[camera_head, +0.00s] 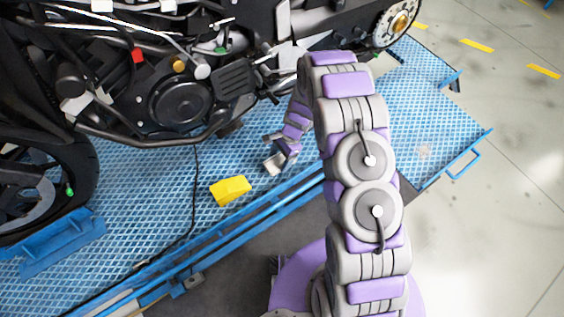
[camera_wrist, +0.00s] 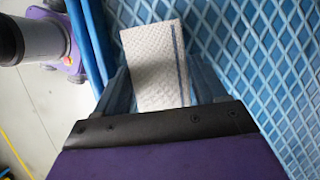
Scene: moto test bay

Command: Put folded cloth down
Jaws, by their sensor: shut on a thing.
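The folded cloth (camera_wrist: 152,52) is white and textured with a blue stripe near one edge. My gripper (camera_wrist: 162,88) is shut on it in the wrist view, one finger at each side, and the cloth sticks out past the fingertips. In the head view my gripper (camera_head: 280,153) points down at the blue platform near its front edge, with the pale cloth (camera_head: 274,164) at its tip. Whether the cloth touches the platform, I cannot tell.
A yellow object (camera_head: 230,190) lies on the blue mesh platform (camera_head: 150,215) left of my gripper. A motorcycle (camera_head: 185,100) stands on the platform behind it. A dark cable (camera_head: 196,190) crosses the mesh. A blue rail (camera_head: 245,213) runs along the front edge.

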